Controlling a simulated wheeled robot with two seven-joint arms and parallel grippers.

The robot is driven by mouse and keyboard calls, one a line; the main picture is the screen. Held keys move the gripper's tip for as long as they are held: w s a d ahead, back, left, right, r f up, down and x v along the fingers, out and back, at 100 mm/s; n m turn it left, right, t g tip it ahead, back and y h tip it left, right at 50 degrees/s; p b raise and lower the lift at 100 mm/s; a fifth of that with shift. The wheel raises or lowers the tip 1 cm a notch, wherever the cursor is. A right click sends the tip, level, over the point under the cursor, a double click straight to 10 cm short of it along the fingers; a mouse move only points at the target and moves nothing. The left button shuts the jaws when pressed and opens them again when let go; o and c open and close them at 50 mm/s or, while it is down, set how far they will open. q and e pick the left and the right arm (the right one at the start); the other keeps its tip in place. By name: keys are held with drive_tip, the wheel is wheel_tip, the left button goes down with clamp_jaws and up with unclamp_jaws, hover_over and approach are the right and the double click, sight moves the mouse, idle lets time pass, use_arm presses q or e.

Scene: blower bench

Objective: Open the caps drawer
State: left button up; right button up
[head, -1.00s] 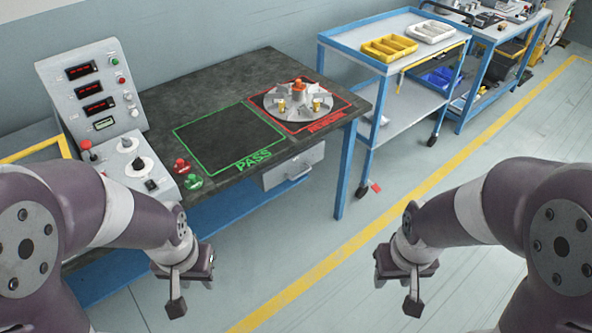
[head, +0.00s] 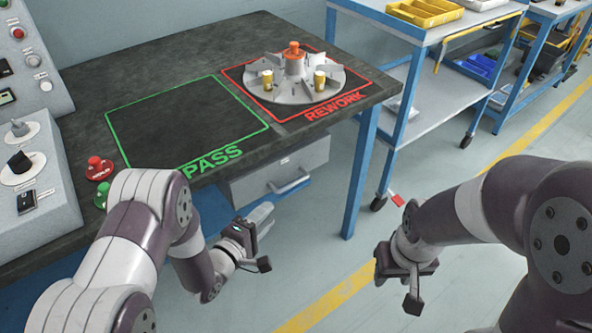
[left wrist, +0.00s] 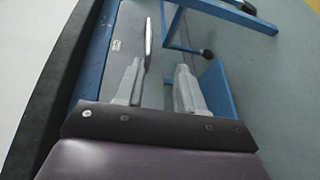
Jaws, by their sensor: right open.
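The grey drawer (head: 262,182) hangs under the bench top and is closed. Its bar handle (head: 290,186) is on the front face; a small label on it is too small to read. My left gripper (head: 262,216) is in front of and below the drawer, apart from the handle. In the left wrist view its two pale fingers (left wrist: 160,82) are spread with nothing between them. The handle (left wrist: 149,45) shows there just beyond the left finger's tip. My right gripper (head: 408,285) is open and empty over the floor at the right, away from the bench.
The dark bench top (head: 200,68) carries a green PASS square (head: 185,120) and a rotor (head: 294,80) in the red REWORK square. A blue bench leg (head: 360,175) stands right of the drawer. A blue cart (head: 425,100) is beyond it. Floor before the drawer is clear.

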sight(293, 183)
use_arm(q)
drive_tip(key=shift+n+t, duration=0.3)
drive_tip(key=shift+n, duration=0.4)
drive_tip(key=b+x, duration=0.1)
drive_tip(key=x, duration=0.2)
drive_tip(key=b+x, duration=0.1)
drive_tip(key=x, duration=0.3)
drive_tip(key=r+b+x, duration=0.1)
drive_tip(key=x, duration=0.3)
drive_tip(key=shift+s+d, duration=0.15)
drive_tip(key=shift+d, duration=0.1)
drive_tip(key=shift+w+d+r, duration=0.15)
drive_tip(key=shift+w+d, duration=0.15)
drive_tip(key=shift+w, duration=0.2)
clamp_jaws()
use_arm(e)
drive_tip(key=f, duration=0.1)
drive_tip(key=s+f, duration=0.1)
drive_tip(key=f, duration=0.1)
drive_tip(key=shift+f, duration=0.15)
